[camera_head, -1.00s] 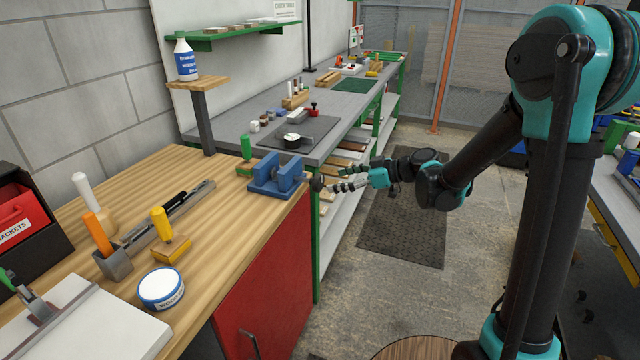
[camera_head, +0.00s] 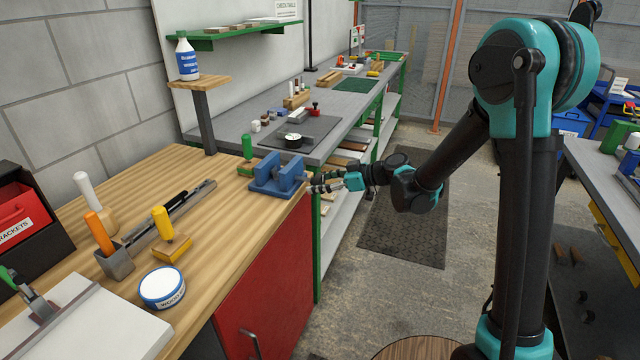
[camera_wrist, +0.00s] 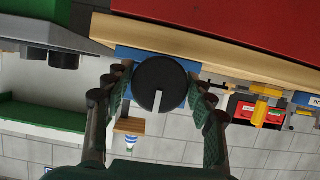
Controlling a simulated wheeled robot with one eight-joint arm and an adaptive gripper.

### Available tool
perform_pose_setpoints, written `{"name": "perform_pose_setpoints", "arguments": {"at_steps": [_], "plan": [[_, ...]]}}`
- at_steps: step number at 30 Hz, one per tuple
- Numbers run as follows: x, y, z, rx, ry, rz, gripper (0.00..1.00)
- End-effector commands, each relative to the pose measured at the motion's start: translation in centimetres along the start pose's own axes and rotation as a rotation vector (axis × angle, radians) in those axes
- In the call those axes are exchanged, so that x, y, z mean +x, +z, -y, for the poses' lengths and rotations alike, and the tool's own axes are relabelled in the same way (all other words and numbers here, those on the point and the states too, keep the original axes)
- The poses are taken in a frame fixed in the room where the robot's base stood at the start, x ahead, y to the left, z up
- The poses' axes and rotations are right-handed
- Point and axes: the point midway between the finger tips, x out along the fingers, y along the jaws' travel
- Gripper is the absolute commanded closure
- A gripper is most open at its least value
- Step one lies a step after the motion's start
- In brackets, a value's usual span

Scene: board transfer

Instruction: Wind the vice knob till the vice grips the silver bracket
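The blue vice (camera_head: 270,187) stands at the right edge of the wooden bench in the head view. Its black round knob (camera_wrist: 160,85), with a white line on its face, is near the centre of the wrist view. My gripper (camera_head: 316,187) is at the vice's right side, level with the knob. In the wrist view my gripper's fingers (camera_wrist: 160,92) are spread, one on each side of the knob, with visible gaps. In the head view my gripper hides most of the knob. I cannot make out the silver bracket in the vice jaws.
A green-handled tool (camera_head: 247,150) stands close behind the vice. A yellow-handled tool (camera_head: 163,225), a metal tray (camera_head: 190,205) and a white round tin (camera_head: 162,287) are left on the bench. The floor mat (camera_head: 400,235) area right of the bench is clear.

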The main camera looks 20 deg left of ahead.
Motion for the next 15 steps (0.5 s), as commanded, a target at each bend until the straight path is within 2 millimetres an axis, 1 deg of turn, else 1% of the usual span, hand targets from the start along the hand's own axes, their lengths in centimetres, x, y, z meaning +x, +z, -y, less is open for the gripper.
{"name": "perform_pose_setpoints", "arguments": {"at_steps": [1,6,7,15], "plan": [[-0.01,0.0,0.0,0.0,0.0,0.0,0.55],[-0.02,0.0,0.0,0.0,0.0,0.0,0.76],[-0.02,0.0,0.0,0.0,0.0,0.0,0.78],[-0.03,0.02,-0.03,0.029,-0.013,0.0,0.79]]}}
